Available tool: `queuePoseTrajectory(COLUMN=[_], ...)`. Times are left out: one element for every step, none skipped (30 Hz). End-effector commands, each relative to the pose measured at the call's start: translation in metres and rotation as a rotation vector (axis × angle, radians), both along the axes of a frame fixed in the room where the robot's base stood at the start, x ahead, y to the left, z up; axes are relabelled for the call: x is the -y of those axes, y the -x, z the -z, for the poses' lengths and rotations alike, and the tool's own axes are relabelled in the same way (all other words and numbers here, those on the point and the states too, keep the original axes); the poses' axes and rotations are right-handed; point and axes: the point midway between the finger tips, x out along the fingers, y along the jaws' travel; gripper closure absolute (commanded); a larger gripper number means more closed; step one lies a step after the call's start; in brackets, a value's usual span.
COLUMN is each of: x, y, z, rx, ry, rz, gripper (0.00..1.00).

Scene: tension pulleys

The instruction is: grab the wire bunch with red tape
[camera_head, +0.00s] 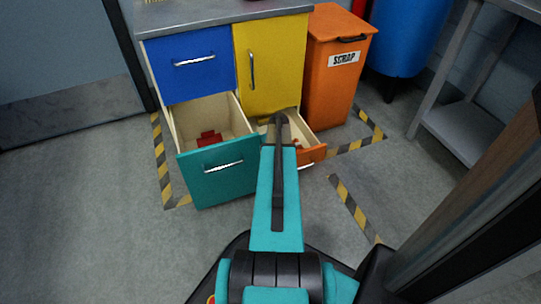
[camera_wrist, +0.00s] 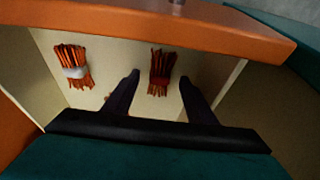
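The wire bunch with red tape (camera_wrist: 161,70) lies on the pale floor of the open orange drawer (camera_wrist: 150,22), with copper-coloured strands showing at both ends of a dark red band. My gripper (camera_wrist: 159,76) is open and empty in the wrist view, its two dark fingers reaching into the drawer. The bunch is between and slightly beyond the fingertips, with a gap on each side. In the head view my arm covers much of the orange drawer (camera_head: 312,157), and the gripper and this bunch cannot be made out there.
A second wire bunch with white tape (camera_wrist: 74,68) lies left of the gripper in the same drawer. An open teal drawer (camera_head: 217,185) holding a red object (camera_head: 209,137) is to the left. An orange scrap bin (camera_head: 335,75) stands at right.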

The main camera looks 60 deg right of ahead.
Motion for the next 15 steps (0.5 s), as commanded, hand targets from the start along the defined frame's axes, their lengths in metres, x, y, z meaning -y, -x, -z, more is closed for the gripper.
queuePoseTrajectory(x=[0.0001, 0.0001, 0.0001, 0.0001, 0.0001, 0.0001, 0.0001, 0.0001, 0.0002, 0.0002, 0.0002, 0.0002, 0.0002, 0.0002, 0.0002], y=[0.0001, 0.0001, 0.0001, 0.0001, 0.0001, 0.0001, 0.0001, 0.0001, 0.0001, 0.0001, 0.0001, 0.0002, 0.0001, 0.0002, 0.0002], z=[-0.0001, -0.0001, -0.0001, -0.0001, -0.0001, -0.0001, -0.0001, -0.0001, -0.0002, -0.0003, -0.0003, -0.0003, -0.0003, -0.0003, -0.0005], rx=[0.000, 0.000, 0.000, 0.000, 0.000, 0.000, 0.000, 0.000, 0.000, 0.000, 0.000, 0.000, 0.000, 0.000, 0.000], ry=[0.000, 0.000, 0.000, 0.000, 0.000, 0.000, 0.000, 0.000, 0.000, 0.000, 0.000, 0.000, 0.000, 0.000, 0.000], rz=[0.000, 0.000, 0.000, 0.000, 0.000, 0.000, 0.000, 0.000, 0.000, 0.000, 0.000, 0.000, 0.000, 0.000, 0.000], gripper=[0.57, 0.62, 0.69, 0.74, 0.79, 0.86, 0.91, 0.93, 0.93, 0.93, 0.93, 0.93, 0.93, 0.93, 0.93])
